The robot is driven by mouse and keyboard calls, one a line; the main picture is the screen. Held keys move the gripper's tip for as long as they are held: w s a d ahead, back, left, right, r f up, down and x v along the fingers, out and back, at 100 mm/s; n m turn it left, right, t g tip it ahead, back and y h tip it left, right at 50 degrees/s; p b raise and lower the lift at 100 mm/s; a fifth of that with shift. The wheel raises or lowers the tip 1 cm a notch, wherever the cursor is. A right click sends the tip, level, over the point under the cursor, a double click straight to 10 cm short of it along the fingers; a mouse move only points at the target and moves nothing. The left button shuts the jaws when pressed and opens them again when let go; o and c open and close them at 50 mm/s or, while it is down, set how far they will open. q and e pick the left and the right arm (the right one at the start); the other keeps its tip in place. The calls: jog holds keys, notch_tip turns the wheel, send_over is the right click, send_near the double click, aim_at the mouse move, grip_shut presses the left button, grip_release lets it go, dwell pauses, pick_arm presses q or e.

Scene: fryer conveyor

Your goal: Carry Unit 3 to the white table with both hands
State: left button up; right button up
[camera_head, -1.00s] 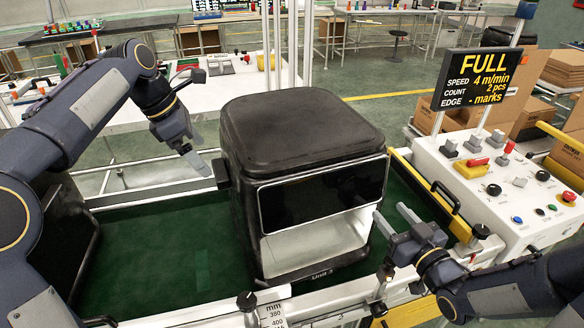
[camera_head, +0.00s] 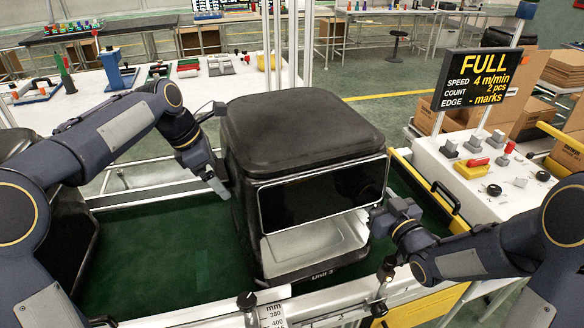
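Unit 3 (camera_head: 305,125) is a black, rounded box with a dark front window and a pale, open lower bay. It stands upright on the green conveyor belt (camera_head: 150,250). My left gripper (camera_head: 218,184) is at its left side, its fingertips against or very close to the wall; the side knob there is now covered. My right gripper (camera_head: 378,212) is at its right front edge, its fingertips mostly hidden by its own body. Contact and finger opening cannot be made out on either side. The white table (camera_head: 115,118) is behind the belt at the left.
The white table holds several small fixtures, including a blue stand (camera_head: 118,72). A control panel (camera_head: 480,205) with a FULL sign (camera_head: 478,78) stands at the right. A metal rail (camera_head: 330,295) runs along the belt's front. Another dark unit (camera_head: 75,245) is at the far left.

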pick_arm(q)
jog(key=c, duration=0.9)
pick_arm(e)
grip_shut()
pick_arm(q)
jog(key=c, duration=0.9)
jog(key=shift+w+r, duration=0.1)
jog(key=shift+r, duration=0.25)
pick_arm(e)
jog(key=shift+w+r, duration=0.1)
jog(key=shift+r, duration=0.2)
